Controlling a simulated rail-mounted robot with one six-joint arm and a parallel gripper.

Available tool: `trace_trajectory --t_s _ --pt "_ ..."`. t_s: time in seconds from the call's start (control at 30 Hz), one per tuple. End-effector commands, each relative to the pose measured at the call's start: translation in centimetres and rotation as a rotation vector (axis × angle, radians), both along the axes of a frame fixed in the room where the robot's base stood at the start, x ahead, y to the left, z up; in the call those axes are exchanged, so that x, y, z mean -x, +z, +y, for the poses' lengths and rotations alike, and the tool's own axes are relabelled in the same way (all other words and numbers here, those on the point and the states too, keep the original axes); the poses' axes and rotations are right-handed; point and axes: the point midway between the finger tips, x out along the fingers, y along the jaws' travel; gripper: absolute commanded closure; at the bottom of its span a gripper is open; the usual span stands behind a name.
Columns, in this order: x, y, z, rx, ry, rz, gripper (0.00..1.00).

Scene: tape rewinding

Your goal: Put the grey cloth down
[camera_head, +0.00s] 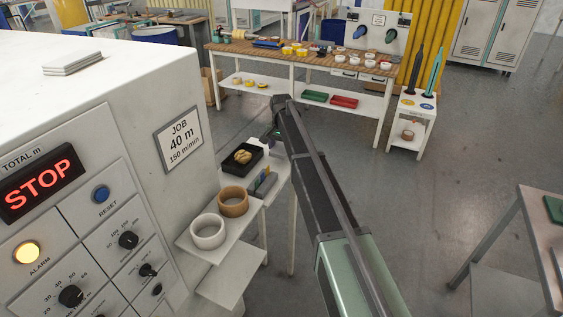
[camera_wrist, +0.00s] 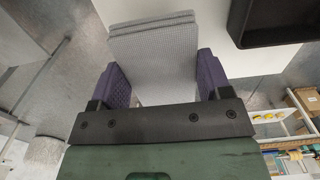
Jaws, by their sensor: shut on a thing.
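The grey cloth (camera_wrist: 152,42), folded in layers, lies between the purple fingers of my gripper (camera_wrist: 162,74) in the wrist view. My gripper is shut on it. The far end of the cloth overlaps a white surface (camera_wrist: 212,20); I cannot tell whether it touches it. In the head view my arm reaches down toward the small white side table beside the machine. My fingers and the held cloth are not clear there.
A black tray (camera_wrist: 285,26) lies right of the cloth; the tray in the head view (camera_head: 233,165) holds a tan lump. A brown ring (camera_head: 233,202) and a white ring (camera_head: 208,232) sit on a nearby shelf. Grey folded sheets (camera_head: 73,63) lie on the machine, whose sign reads STOP.

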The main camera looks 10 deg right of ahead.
Motion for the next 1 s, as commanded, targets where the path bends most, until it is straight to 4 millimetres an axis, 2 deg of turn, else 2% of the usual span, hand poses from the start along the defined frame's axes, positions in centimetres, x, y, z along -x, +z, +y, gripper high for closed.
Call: trace_trajectory --t_s 0.03,0.13,0.37,0.53,0.57,0.7,1.0 --pt "0.0 -1.9 0.0 0.0 0.0 0.0 0.48" --pt "0.0 -3.9 0.0 0.0 0.0 0.0 0.48" --pt "0.0 -3.5 0.0 0.0 0.0 0.0 0.48" --pt "0.0 -4.1 0.0 0.0 0.0 0.0 0.48" --pt "0.0 -3.9 0.0 0.0 0.0 0.0 0.24" --pt "0.0 -3.8 0.0 0.0 0.0 0.0 0.03" --pt "0.0 -3.6 0.0 0.0 0.0 0.0 0.03"
